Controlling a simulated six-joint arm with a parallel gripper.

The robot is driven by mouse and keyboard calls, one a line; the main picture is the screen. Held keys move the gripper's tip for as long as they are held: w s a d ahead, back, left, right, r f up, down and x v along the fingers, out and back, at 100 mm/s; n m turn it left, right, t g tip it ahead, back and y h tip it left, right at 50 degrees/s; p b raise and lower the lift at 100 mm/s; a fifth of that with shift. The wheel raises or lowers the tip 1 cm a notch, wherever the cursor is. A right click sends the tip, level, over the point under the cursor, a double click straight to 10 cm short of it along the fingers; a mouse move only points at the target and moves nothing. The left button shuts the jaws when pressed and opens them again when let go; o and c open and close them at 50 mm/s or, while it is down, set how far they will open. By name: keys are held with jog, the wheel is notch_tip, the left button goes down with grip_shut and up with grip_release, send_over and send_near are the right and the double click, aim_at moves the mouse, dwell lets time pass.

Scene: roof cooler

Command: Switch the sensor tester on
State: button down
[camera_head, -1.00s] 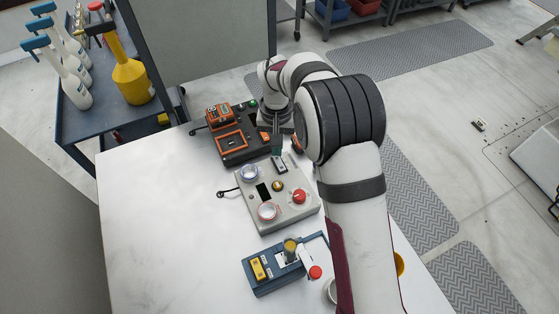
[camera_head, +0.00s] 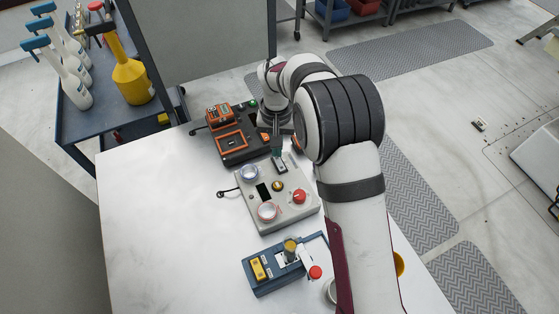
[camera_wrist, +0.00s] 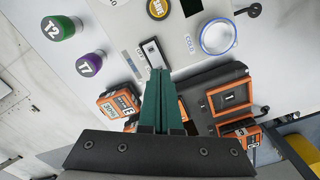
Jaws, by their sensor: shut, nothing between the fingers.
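A light grey box (camera_head: 280,217), which looks like the sensor tester, sits on the white table. It carries a small dark display (camera_head: 263,191), a red knob, a yellow button (camera_head: 278,185) and two ring-shaped parts. At its far edge is a small switch (camera_head: 281,163); in the wrist view this switch (camera_wrist: 153,52) shows as a pale and black part in a narrow frame. My gripper (camera_wrist: 160,72) is shut and empty, its green fingers pointing at the near end of that switch. Contact cannot be told, and the fingertips partly cover that end. The switch's position is unclear.
An orange and black device (camera_head: 238,145) stands close behind the grey box. A blue unit (camera_head: 273,273) with a yellow block and red knob stands in front. Two capped jars (camera_wrist: 62,28) show in the wrist view. The table's left side is clear.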

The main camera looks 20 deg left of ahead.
jog(key=shift+f, duration=0.75)
dwell(0.3)
jog(key=shift+r, duration=3.5)
jog(key=s+d+r+m, duration=0.3)
jog(key=s+d+r, duration=0.1)
jog(key=d+r, duration=0.5)
jog(key=s+d+m+y, duration=0.1)
jog(key=s+d+m, duration=0.1)
jog(key=s+d, duration=0.5)
jog(key=s+d+m, duration=0.3)
jog(key=s+d, duration=0.4)
jog(key=s, duration=0.8)
jog(key=shift+s+d+m+y, duration=0.25)
jog(key=shift+s+m+y, duration=0.05)
jog(key=shift+s+y, duration=0.1)
jog(key=shift+w, duration=0.1)
